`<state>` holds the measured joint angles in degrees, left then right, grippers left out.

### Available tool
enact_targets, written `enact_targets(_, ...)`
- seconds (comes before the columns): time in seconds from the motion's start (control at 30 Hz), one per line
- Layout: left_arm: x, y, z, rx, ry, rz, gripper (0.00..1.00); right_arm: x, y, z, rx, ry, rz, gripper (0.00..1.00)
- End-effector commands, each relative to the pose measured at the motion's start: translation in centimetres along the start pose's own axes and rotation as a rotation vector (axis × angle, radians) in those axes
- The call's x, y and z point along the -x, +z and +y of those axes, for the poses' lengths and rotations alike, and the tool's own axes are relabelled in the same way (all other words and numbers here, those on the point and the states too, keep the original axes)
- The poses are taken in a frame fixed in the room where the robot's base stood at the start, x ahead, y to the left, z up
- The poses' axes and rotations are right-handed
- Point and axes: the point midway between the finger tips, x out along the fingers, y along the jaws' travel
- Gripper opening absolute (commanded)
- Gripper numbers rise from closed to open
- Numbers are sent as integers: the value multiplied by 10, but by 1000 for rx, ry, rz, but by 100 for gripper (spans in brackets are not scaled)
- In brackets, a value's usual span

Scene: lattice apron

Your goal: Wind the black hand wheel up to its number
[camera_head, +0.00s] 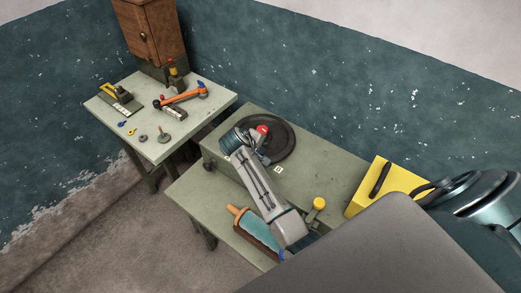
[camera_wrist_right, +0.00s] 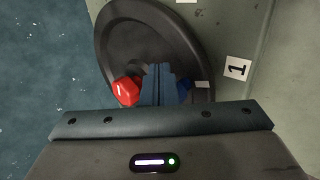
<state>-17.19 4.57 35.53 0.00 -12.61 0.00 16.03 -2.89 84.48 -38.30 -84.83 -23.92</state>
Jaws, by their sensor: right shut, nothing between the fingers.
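The black hand wheel (camera_head: 289,144) lies on the green-grey bench top and also fills much of the wrist view (camera_wrist_right: 118,38). Its red knob (camera_head: 262,130) stands near the rim, just left of my fingers in the wrist view (camera_wrist_right: 127,90). A white label with a 1 (camera_wrist_right: 237,69) lies beside the wheel; a small white mark (camera_wrist_right: 202,85) shows near the rim. My right gripper (camera_wrist_right: 158,72) is shut and empty over the wheel, beside the knob. I cannot tell whether it touches the knob. My left gripper is out of view.
A yellow box (camera_head: 389,181) with black handles and a yellow knob (camera_head: 319,203) are right of the wheel. A brush-like tool (camera_head: 238,211) lies in front. A side table (camera_head: 190,132) holds a hammer (camera_head: 180,97) and small parts, with a wooden cabinet (camera_head: 150,32) behind.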

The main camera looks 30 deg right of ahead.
Motion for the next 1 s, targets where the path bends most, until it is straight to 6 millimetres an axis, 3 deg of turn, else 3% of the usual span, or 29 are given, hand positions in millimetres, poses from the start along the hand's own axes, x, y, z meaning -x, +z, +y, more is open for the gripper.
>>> enact_targets(1.0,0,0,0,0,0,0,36,-6,29,8,0,1,0,0)
